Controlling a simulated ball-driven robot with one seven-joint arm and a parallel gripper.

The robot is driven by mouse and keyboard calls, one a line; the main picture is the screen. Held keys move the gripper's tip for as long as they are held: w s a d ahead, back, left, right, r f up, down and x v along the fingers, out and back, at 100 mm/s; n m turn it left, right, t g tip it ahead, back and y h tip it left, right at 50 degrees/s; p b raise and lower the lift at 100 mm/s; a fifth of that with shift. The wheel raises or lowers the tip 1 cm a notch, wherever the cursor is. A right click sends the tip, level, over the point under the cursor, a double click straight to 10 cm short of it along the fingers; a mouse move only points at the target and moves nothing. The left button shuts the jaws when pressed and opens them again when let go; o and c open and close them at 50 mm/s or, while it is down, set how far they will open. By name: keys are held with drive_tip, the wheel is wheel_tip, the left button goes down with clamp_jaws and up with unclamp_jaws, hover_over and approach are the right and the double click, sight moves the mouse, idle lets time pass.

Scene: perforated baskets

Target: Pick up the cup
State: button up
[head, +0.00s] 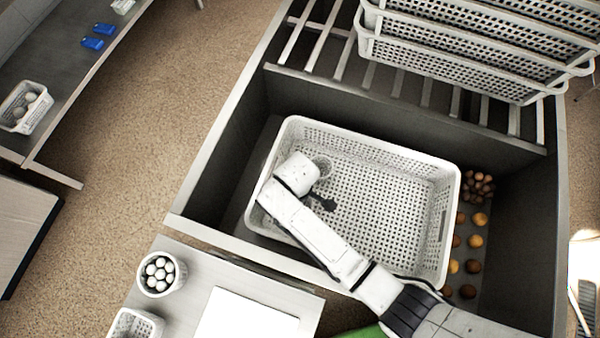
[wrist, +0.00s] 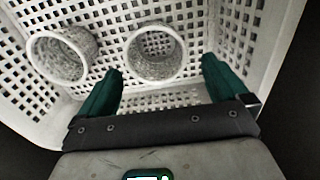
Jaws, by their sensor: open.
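Two grey, speckled, see-through-looking cups are in the white perforated basket (head: 385,205). In the wrist view one cup (wrist: 156,52) lies ahead of and between the fingers of my gripper (wrist: 161,68), its round mouth showing. The other cup (wrist: 62,54) is to the left, outside the left finger. My gripper is open, with dark green fingers and nothing between them that I can see held. In the head view my gripper (head: 324,200) is low inside the basket's left part, and one cup (head: 323,165) shows partly behind my white wrist. The other cup is hidden there.
The basket sits in a dark sink-like bin (head: 225,150). Potatoes and onions (head: 470,240) lie right of it. Stacked white baskets (head: 470,50) stand on a slatted rack behind. A round container of eggs (head: 160,272) is on the front-left counter.

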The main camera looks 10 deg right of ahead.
drive_tip(key=shift+w+d+f, duration=0.1)
drive_tip(key=shift+d+f, duration=0.05)
drive_tip(key=shift+f, duration=1.4)
drive_tip(key=shift+w+d+f, duration=0.1)
drive_tip(key=shift+d+f, duration=0.05)
drive_tip(key=shift+f, duration=1.4)
drive_tip(key=shift+c, duration=0.2)
drive_tip(key=c, duration=0.7)
